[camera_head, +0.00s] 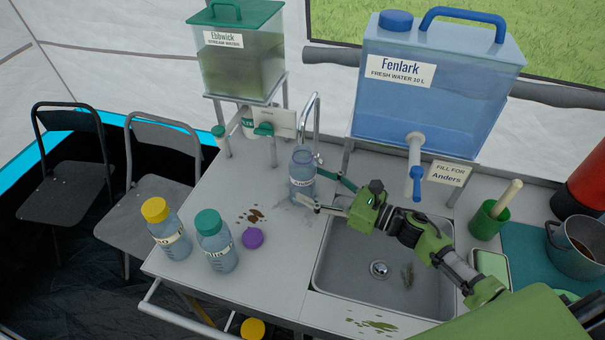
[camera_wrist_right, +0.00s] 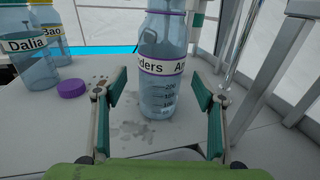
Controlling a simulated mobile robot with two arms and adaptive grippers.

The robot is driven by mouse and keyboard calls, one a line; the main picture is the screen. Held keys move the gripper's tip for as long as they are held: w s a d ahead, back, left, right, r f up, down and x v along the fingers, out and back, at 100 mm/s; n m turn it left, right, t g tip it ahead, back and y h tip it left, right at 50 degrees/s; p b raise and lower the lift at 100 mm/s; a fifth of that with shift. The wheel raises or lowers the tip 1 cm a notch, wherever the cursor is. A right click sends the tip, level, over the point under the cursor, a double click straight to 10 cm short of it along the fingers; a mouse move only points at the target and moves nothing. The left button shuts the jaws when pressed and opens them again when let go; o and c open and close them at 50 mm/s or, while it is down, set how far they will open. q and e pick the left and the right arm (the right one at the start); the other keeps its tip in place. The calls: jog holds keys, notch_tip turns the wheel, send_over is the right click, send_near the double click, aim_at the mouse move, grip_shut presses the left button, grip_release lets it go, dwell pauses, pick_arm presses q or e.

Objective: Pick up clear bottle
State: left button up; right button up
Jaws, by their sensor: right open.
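A clear bottle (camera_head: 302,172) with a purple-edged label reading "Anders" stands upright and uncapped on the counter, left of the sink. In the right wrist view the bottle (camera_wrist_right: 162,95) stands ahead, between the lines of the two fingers. Its top is cut off there. My right gripper (camera_head: 316,190) reaches in from the right, its fingers spread on either side of the bottle's near side. It is open and empty. I cannot tell whether a finger touches the bottle. My left gripper is not in view.
A yellow-capped bottle (camera_head: 168,231), a teal-capped bottle (camera_head: 217,243) and a purple cap (camera_head: 252,238) are at the counter's left. The sink (camera_head: 345,270) lies under my right arm. A blue water tank (camera_head: 437,85) and a green-lidded tank (camera_head: 240,65) stand behind.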

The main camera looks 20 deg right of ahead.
aim_at(302, 179)
jog(key=p+x, duration=0.1)
jog(key=x, duration=0.3)
jog(key=shift+d, duration=0.1)
jog(key=shift+w+f, duration=0.1)
jog(key=shift+w, duration=0.1)
jog(key=shift+c, duration=1)
jog(key=c, duration=1.1)
